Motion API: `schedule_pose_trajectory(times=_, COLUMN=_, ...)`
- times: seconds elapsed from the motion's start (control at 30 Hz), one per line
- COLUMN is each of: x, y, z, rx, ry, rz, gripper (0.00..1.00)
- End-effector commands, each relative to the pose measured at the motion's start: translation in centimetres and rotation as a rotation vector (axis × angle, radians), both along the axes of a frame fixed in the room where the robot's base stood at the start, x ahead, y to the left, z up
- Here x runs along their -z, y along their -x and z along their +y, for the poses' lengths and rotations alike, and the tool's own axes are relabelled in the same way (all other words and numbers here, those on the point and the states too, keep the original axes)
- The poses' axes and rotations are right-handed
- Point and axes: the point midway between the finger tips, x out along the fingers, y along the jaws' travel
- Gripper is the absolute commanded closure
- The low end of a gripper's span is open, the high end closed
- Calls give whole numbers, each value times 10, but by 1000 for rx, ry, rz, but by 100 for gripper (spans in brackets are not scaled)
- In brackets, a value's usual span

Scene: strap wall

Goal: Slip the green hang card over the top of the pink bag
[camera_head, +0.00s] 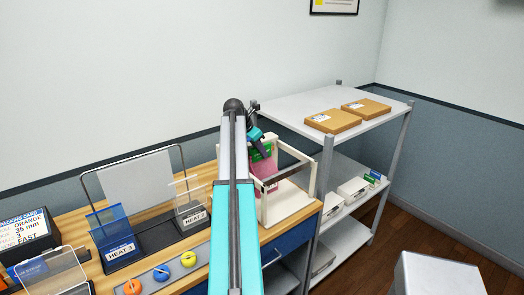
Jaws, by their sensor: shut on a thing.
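My gripper (258,137) is at the end of my arm, above a cream frame on the wooden bench. It is shut on the green hang card (262,152), which shows just below the jaws. The pink bag (265,170) is inside the cream frame, directly below the green card. The card overlaps the bag's top edge in this view. I cannot tell whether the card is around the bag's top or only in front of it. My arm hides the left part of the bag and card.
The cream frame (313,180) has a dark crossbar in front of the bag. To the left stand a blue HEAT 3 holder (112,240), a HEAT 2 holder (192,212) and coloured knobs (161,272). A grey shelf (300,104) with boxes stands right.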

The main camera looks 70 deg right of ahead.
Motion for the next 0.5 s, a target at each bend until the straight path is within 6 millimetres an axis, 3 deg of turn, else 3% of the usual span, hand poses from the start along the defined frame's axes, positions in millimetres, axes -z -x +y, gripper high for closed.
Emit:
schedule_pose_trajectory(times=0.43, x=3, y=0, z=0, rx=0, ry=0, rz=0, gripper=100)
schedule_pose_trajectory(times=0.47, x=4, y=0, z=0, rx=0, ry=0, rz=0, gripper=83)
schedule_pose_trajectory(times=0.5, x=3, y=0, z=0, rx=1, ry=0, rz=0, gripper=77)
